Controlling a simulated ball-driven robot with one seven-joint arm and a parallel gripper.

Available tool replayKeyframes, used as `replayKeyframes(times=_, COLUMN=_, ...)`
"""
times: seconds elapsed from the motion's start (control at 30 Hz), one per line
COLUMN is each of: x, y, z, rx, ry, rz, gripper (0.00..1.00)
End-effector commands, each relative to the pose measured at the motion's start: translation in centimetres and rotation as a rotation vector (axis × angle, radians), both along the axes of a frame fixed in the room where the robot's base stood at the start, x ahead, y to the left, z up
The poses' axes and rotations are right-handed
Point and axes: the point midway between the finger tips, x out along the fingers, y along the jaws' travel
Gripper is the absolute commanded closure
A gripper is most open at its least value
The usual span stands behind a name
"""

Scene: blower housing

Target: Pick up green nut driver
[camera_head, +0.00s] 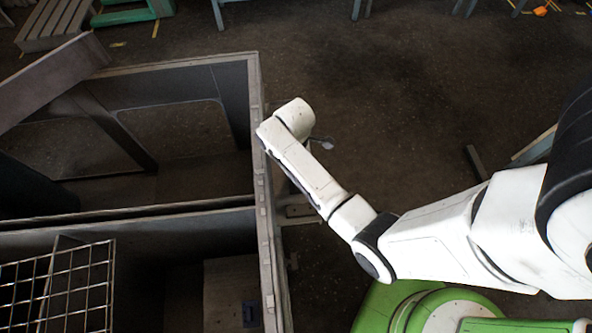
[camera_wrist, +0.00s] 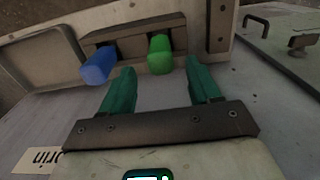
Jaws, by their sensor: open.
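The green nut driver (camera_wrist: 159,55) shows in the wrist view as a green handle standing in a dark rack on a panel. My gripper (camera_wrist: 156,70) has two teal fingers spread apart. The green handle lies ahead of the gap between the fingertips, and nothing is held. The shaft of the driver is hidden. A blue handle (camera_wrist: 98,66) sits in the same rack, left of the green one and near the left finger. In the head view my arm hides most of the gripper, and neither handle can be made out.
The rack (camera_wrist: 134,32) is fixed to a light panel. A metal box with a handle (camera_wrist: 290,38) is at the right. In the head view a large open grey housing (camera_head: 262,170) stands left of my arm, with a wire grid (camera_head: 60,285) inside. Dark floor lies beyond.

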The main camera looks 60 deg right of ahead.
Motion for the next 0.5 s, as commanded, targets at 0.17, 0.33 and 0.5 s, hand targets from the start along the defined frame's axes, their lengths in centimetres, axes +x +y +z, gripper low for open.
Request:
replayKeyframes(times=0.17, x=0.0, y=0.0, z=-1.3, rx=0.000, ry=-0.001, rz=0.000, gripper=0.38)
replayKeyframes(times=0.33, x=-0.3, y=0.0, z=-2.9, rx=0.001, ry=0.002, rz=-0.001, gripper=0.38)
replayKeyframes(times=0.5, x=-0.5, y=-0.1, z=-5.3, rx=0.000, ry=0.001, rz=-0.001, gripper=0.38)
